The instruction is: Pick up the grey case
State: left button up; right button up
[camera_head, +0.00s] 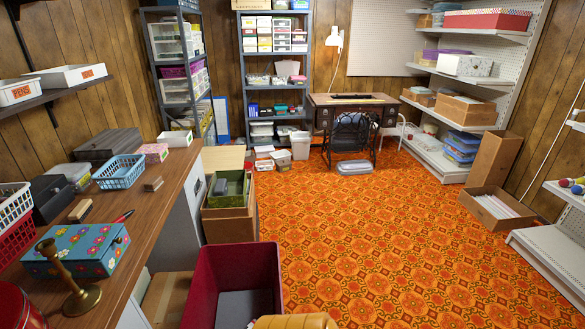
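I cannot tell for certain which thing is the grey case. A dark grey flat box (107,146) lies at the far end of the wooden counter on the left, near the wall. A light grey lidded box (71,174) stands nearer on the same counter, with a black case (50,197) beside it. A pale grey flat container (356,167) lies on the floor in front of the sewing table. Neither of my grippers shows in the head view, and nothing here is seen being held.
The counter (148,210) also holds a blue basket (120,171), a flowered box (77,250) and a brass candlestick (72,285). A dark red bin (235,275) and a cardboard box (228,224) stand beside it. The patterned carpet (400,240) is clear in the middle.

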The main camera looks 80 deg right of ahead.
aim_at(221, 186)
jog(key=z, duration=2.25)
jog(key=i+l+z, duration=0.15)
jog(key=l, duration=0.25)
jog(key=l+z, duration=0.1)
jog(key=l, duration=0.35)
jog(key=i+l+z, duration=0.15)
jog(key=l, duration=0.25)
jog(key=i+l, duration=0.2)
jog(key=i, duration=0.3)
jog(key=i+l, duration=0.2)
jog(key=i, duration=0.35)
jog(key=i+l, duration=0.2)
jog(key=i, duration=0.3)
jog(key=i+u, duration=0.25)
jog(key=i, duration=0.2)
jog(key=i+l+u, duration=0.1)
jog(key=i+u, duration=0.15)
jog(key=i, duration=0.2)
jog(key=i+l+u, duration=0.25)
jog(key=i, duration=0.2)
